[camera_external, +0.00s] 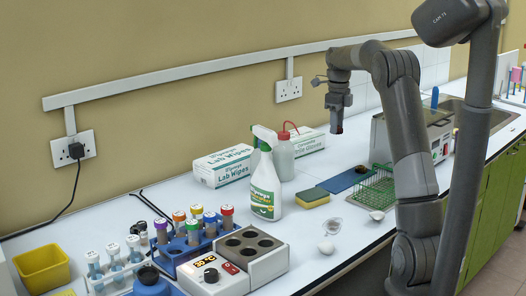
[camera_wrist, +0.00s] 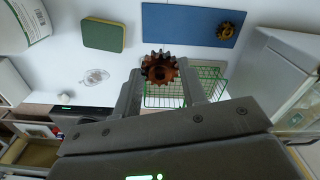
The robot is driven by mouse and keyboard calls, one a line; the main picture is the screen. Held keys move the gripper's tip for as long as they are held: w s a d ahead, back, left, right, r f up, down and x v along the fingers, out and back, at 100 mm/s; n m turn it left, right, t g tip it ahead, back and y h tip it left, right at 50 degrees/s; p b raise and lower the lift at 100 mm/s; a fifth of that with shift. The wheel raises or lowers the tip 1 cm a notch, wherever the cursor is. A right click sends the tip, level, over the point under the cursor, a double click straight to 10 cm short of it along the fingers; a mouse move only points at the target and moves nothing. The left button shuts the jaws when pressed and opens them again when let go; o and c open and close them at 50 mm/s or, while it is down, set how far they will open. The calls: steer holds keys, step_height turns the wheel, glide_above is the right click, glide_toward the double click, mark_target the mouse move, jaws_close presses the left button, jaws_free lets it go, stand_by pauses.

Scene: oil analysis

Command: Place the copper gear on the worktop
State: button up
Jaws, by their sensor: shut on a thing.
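My gripper (camera_external: 337,124) hangs above the white worktop (camera_external: 300,240), pointing down. In the wrist view my gripper (camera_wrist: 162,84) is shut on a brown-copper toothed gear (camera_wrist: 160,68), which sits between the fingertips with its central hole facing the camera. The gear is held clear of the worktop. In the external view it is too small and dark to make out well.
A blue mat (camera_wrist: 190,25) bears a second, brass-coloured gear (camera_wrist: 226,31). Near it are a green wire basket (camera_external: 375,190), a sponge (camera_external: 312,198), a spray bottle (camera_external: 265,185) and a metal bath (camera_external: 425,138). Bare worktop lies in front of the sponge.

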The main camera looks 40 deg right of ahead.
step_height(320, 180, up, 4)
steer(key=shift+f, duration=0.15)
steer(key=w+a+n, duration=0.2)
steer(key=w+a, duration=0.3)
steer(key=a, duration=0.5)
steer(key=w+a+n, duration=0.3)
steer(key=w+a, duration=0.1)
steer(key=a, duration=0.6)
steer(key=w+a+n, duration=0.2)
steer(key=w+a, duration=0.3)
steer(key=a, duration=0.5)
steer(key=s+a+n, duration=0.2)
steer(key=a+n, duration=0.2)
steer(key=a, duration=1.3)
steer(key=s+a+n, duration=0.2)
steer(key=a+n, duration=0.1)
steer(key=a, duration=1.4)
step_height(320, 180, down, 12)
steer(key=r, duration=0.1)
steer(key=a+f, duration=0.2)
steer(key=a, duration=0.1)
steer(key=a+f, duration=0.2)
steer(key=a, duration=0.2)
steer(key=a+f, duration=0.3)
steer(key=a, duration=0.1)
steer(key=shift+w+f, duration=0.1)
steer(key=shift+w, duration=0.2)
steer(key=shift+a+f, duration=0.3)
steer(key=shift+f, duration=1.85)
